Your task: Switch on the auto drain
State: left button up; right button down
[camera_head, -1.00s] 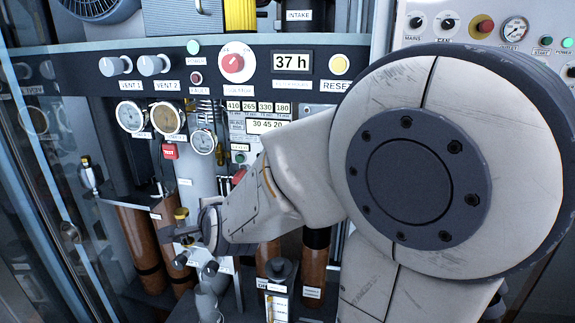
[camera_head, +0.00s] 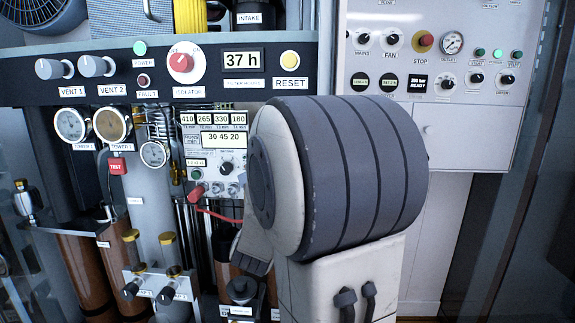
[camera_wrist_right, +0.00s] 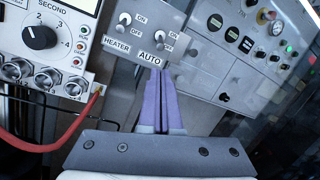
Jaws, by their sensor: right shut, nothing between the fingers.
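In the right wrist view, a small grey panel holds two toggle switches marked ON. The auto switch (camera_wrist_right: 166,47) is a metal toggle above a label reading AUTO, whose remainder is hidden by my fingers. The heater switch (camera_wrist_right: 125,22) is to its left. My right gripper (camera_wrist_right: 160,72) is shut and empty, its purple fingertips at the AUTO label just below the auto switch. I cannot tell whether they touch the panel, or which way the auto lever sits. In the head view my right arm hides the gripper and this panel. My left gripper is not in view.
A selector dial (camera_wrist_right: 40,37) and metal connectors with a red cable (camera_wrist_right: 35,146) lie left of the fingers. A panel with gauges and buttons (camera_wrist_right: 258,42) stands to the right. In the head view, the red isolator knob (camera_head: 181,63) and gauges (camera_head: 112,125) are left of my arm.

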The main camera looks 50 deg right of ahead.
pick_arm(q)
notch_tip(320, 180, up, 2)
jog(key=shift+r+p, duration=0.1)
jog(key=shift+p, duration=0.85)
pick_arm(e)
jog(key=x, duration=0.9)
jog(key=shift+w+d, duration=0.1)
